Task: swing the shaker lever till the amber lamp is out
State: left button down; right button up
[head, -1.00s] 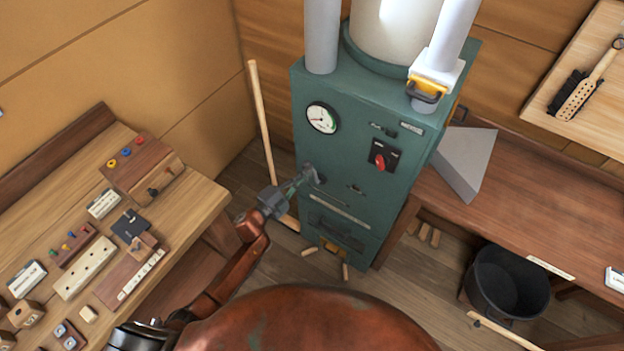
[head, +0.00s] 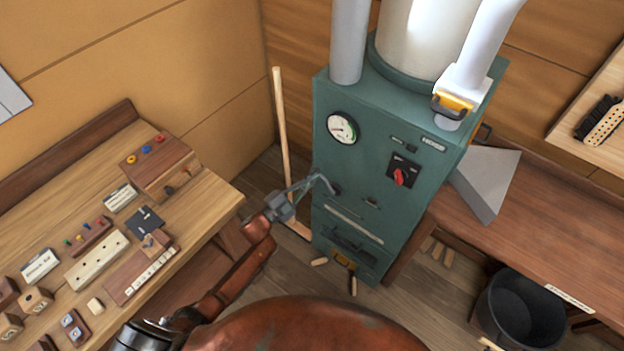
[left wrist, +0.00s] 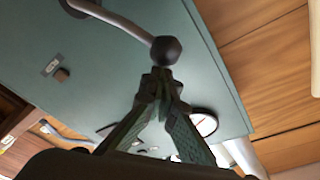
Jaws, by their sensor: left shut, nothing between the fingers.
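The shaker lever (left wrist: 122,24) is a bent grey rod with a dark ball knob (left wrist: 165,50) in the left wrist view. It comes off the front of the green stove cabinet (head: 390,130). My left gripper (head: 302,187) is at the cabinet's left front edge. In the left wrist view its fingertips (left wrist: 160,80) are together and empty, just beside the knob; whether they touch it I cannot tell. No lit amber lamp can be made out. My right gripper is not in view.
A workbench (head: 205,205) with several small blocks stands on the left. A long wooden handle (head: 281,130) leans beside the cabinet. A gauge (head: 342,128) and red switch (head: 400,177) are on its front. A black bucket (head: 520,312) stands at lower right.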

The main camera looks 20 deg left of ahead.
pick_arm(q)
jog(key=s+a+p, duration=0.2)
jog(key=s+a, duration=0.1)
jog(key=s, duration=0.8)
jog(key=shift+a+r+p, duration=0.3)
jog(key=shift+r+p, duration=0.05)
